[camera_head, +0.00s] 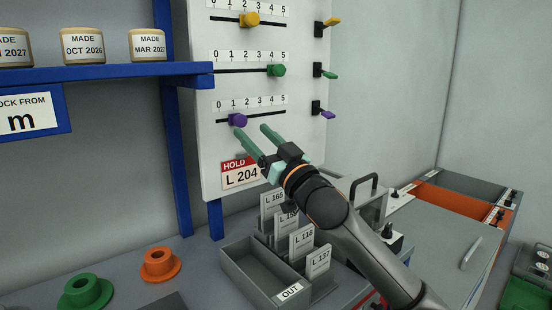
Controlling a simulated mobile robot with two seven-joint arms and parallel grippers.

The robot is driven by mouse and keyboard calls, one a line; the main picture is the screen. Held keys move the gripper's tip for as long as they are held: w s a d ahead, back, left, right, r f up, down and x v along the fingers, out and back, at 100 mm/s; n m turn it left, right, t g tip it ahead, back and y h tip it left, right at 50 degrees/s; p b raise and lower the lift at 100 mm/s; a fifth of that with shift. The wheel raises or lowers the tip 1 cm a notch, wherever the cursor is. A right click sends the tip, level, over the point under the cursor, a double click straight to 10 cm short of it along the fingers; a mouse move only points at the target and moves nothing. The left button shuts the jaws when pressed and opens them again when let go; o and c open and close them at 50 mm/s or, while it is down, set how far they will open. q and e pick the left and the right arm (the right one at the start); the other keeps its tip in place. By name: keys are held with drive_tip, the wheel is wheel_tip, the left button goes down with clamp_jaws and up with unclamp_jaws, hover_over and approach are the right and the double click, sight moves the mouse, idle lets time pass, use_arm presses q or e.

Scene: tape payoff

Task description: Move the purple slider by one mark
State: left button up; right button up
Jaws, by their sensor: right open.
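The purple slider (238,120) is a knob on the lowest of three horizontal tracks on the white panel (210,160). It sits near the 1 mark of a scale running 0 to 5. My right gripper (254,131) is open in front of the panel, with its two green fingers pointing up and left. In the picture one fingertip lies close below and right of the purple slider, the other further right. I cannot tell whether the near finger touches it. My left gripper is not in view.
A yellow slider (249,20) and a green slider (277,70) sit on the tracks above. Matching coloured levers, such as the purple lever (327,114), stick out at the panel's right. A HOLD L 204 card (240,174) hangs below. A grey OUT tray (250,274) stands underneath.

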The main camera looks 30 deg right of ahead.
drive_tip(key=b+v, duration=0.1)
drive_tip(key=v, duration=0.7)
drive_tip(key=shift+s, duration=0.3)
